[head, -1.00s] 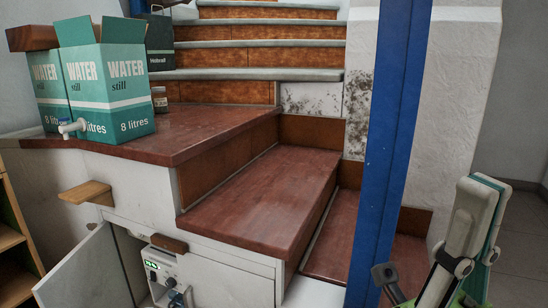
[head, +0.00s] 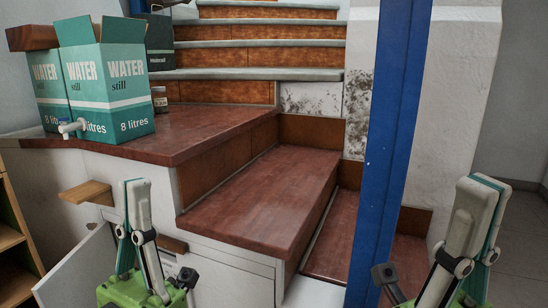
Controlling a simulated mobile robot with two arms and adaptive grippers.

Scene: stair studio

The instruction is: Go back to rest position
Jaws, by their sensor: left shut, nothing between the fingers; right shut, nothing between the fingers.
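My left gripper (head: 137,190) is at the lower left of the head view, pointing up, with its fingers together and nothing between them. It stands in front of the open cabinet below the wooden landing and hides much of the cabinet's inside. My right gripper (head: 482,190) is at the lower right, also pointing up, shut and empty. It stands to the right of the blue post. Neither gripper is seen touching anything.
A blue post (head: 393,150) stands between my grippers. Water boxes (head: 108,85) and a small jar (head: 159,99) sit on the brown landing (head: 190,128). An open cabinet door (head: 80,275) and a small wooden ledge (head: 86,193) are near my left gripper. Steps rise behind.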

